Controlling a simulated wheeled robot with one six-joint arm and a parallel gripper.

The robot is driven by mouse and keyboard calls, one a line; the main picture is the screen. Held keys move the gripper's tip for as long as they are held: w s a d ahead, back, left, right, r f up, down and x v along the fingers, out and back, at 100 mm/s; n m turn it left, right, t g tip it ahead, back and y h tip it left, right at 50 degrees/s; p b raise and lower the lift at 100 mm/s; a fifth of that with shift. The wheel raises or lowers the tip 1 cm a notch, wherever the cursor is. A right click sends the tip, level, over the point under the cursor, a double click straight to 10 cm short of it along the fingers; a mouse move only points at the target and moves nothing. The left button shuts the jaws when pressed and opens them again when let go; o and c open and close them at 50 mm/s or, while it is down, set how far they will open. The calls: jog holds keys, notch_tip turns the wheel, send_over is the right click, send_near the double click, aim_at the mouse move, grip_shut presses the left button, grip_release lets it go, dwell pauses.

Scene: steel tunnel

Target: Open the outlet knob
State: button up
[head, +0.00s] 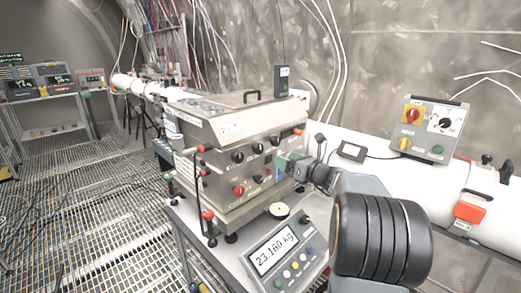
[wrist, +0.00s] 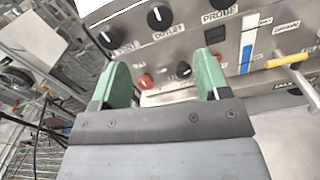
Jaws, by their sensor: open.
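In the wrist view, the outlet knob (wrist: 158,17) is a black round knob at the top, with a label reading OUTLET just below it. It is on the steel front panel of a box-shaped machine (head: 215,145). My gripper (wrist: 163,74) has two green fingers and is open, with nothing held. Its fingers are spread in front of the panel's lower row, below the outlet knob in the picture. In the head view, my gripper (head: 286,163) is at the right part of the panel, and the labels are too small to read.
Other black knobs (wrist: 105,38) (wrist: 183,69) and a red knob (wrist: 145,82) sit close by. A yellow-tipped lever (wrist: 285,61) sticks out at the right. A scale display (head: 273,252) stands before the machine. A white pipe (head: 395,180) runs at the right.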

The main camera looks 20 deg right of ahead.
aim_at(261, 149)
jog(key=p+x, duration=0.2)
jog(key=x, duration=1)
jog(key=shift+w+a+r, duration=0.1)
jog(key=shift+w+a, duration=0.1)
jog(key=shift+w, duration=0.15)
jog(key=shift+c, duration=0.4)
jog(key=c, duration=0.8)
jog(key=shift+c, duration=0.2)
